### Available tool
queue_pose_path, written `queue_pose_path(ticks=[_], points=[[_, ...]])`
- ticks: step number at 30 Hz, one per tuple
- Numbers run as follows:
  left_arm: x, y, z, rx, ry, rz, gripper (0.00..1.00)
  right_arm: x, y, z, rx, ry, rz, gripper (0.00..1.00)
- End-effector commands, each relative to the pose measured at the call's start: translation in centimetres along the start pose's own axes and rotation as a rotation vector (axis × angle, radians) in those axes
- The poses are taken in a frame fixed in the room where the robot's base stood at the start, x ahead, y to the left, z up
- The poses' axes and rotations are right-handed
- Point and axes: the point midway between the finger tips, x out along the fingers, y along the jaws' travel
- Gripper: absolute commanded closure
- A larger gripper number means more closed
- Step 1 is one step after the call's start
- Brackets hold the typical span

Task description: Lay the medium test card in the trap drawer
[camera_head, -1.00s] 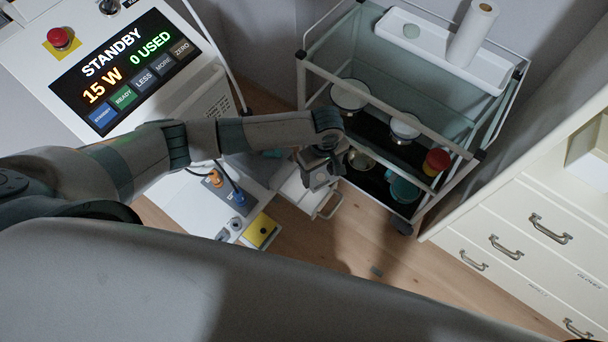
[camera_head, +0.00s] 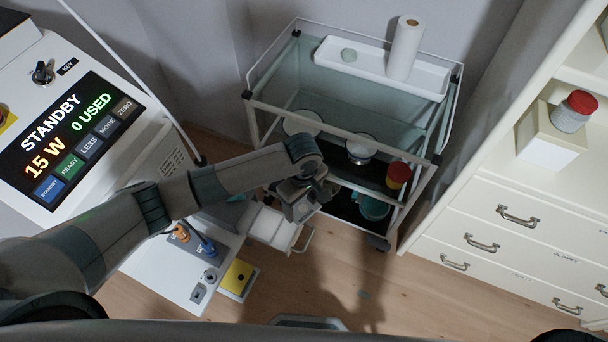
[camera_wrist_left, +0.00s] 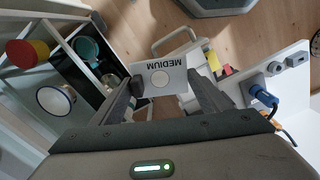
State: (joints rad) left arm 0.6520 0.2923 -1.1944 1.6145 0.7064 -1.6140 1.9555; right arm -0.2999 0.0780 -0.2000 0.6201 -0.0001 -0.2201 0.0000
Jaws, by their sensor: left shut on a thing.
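My left gripper (camera_head: 303,203) is shut on the medium test card (camera_wrist_left: 168,80). The card is a pale plate marked MEDIUM with a round white spot, gripped between the two fingers in the left wrist view. I cannot make the card out in the head view. The trap drawer (camera_head: 268,229), white with a bar handle, stands open low on the white machine, just left of and below the gripper in the head view. In the wrist view its handle side (camera_wrist_left: 177,36) shows beyond the card, which hides part of it. My right gripper is not in view.
A glass-sided trolley (camera_head: 350,137) with bowls, a red-and-yellow jar and a teal cup stands close behind the gripper. The console (camera_head: 80,150) reads STANDBY, 15 W, 0 USED. Orange and blue plugs (camera_head: 207,248) sit left of the drawer. A cream cabinet (camera_head: 480,225) is at right.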

Motion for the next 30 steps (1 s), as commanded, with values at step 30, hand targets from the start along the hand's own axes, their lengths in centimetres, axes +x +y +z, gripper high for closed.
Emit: queue_pose_path(ticks=[30], points=[[-15.6,-4.3,-8.2,0.457,0.010,0.002,0.56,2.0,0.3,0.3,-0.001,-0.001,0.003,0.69]])
